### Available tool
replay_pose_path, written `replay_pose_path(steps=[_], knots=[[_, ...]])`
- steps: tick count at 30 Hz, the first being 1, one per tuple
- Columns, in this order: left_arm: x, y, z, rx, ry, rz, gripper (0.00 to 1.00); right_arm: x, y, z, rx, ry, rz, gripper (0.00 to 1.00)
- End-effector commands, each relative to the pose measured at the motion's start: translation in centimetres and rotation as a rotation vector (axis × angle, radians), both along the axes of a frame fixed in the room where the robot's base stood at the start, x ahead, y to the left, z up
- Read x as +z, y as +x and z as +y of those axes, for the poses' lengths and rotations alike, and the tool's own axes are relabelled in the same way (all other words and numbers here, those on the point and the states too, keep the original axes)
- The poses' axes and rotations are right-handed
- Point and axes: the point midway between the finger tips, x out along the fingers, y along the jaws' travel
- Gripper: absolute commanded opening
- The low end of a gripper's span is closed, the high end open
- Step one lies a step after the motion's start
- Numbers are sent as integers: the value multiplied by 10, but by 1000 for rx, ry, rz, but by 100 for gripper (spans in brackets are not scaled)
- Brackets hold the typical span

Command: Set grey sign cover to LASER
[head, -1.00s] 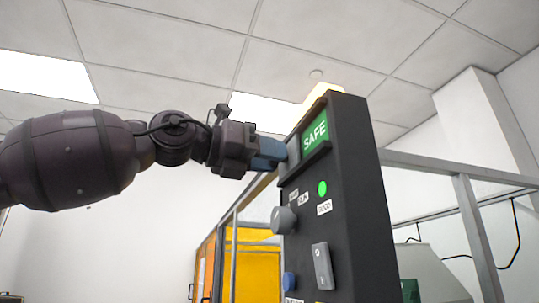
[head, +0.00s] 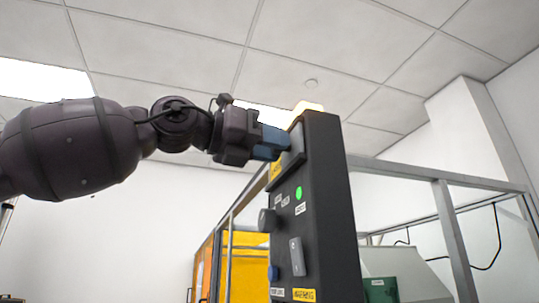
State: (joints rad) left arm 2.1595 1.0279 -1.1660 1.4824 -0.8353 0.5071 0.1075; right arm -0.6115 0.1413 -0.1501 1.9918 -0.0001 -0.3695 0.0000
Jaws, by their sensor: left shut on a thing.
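The dark panel (head: 325,200) stands upright at the centre. Near its top is the grey sign cover (head: 293,158), a slanted plate that now lies over the place of the green SAFE sign, which is hidden. A yellow sign strip (head: 276,170) shows at the left of the cover, its lettering mostly hidden. My left gripper (head: 284,143), with blue fingers, comes in from the left and is shut on the grey sign cover at its upper left. The exact grip point is hidden by the fingers. My right gripper is not in view.
Below the sign are a lit green lamp (head: 299,192), a grey knob (head: 267,220), a grey rocker switch (head: 297,256) and a blue button (head: 273,272). A metal frame (head: 447,230) stands at right. Yellow-orange panels (head: 240,262) stand behind at left.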

Motion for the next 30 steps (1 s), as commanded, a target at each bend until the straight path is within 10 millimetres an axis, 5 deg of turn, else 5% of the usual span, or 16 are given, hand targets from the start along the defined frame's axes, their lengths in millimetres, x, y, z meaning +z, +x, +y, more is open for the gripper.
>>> replay_pose_path(steps=[12, 13, 17, 30], knots=[[1, -6, -2, -2, 0, -2, 0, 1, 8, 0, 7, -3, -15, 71], [1, -6, -2, -2, 0, -2, 32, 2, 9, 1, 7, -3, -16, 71], [1, -6, -2, -2, 0, -2, 52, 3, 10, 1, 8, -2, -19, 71], [0, -7, 9, 1, -3, -1, 54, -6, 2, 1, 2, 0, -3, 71]])
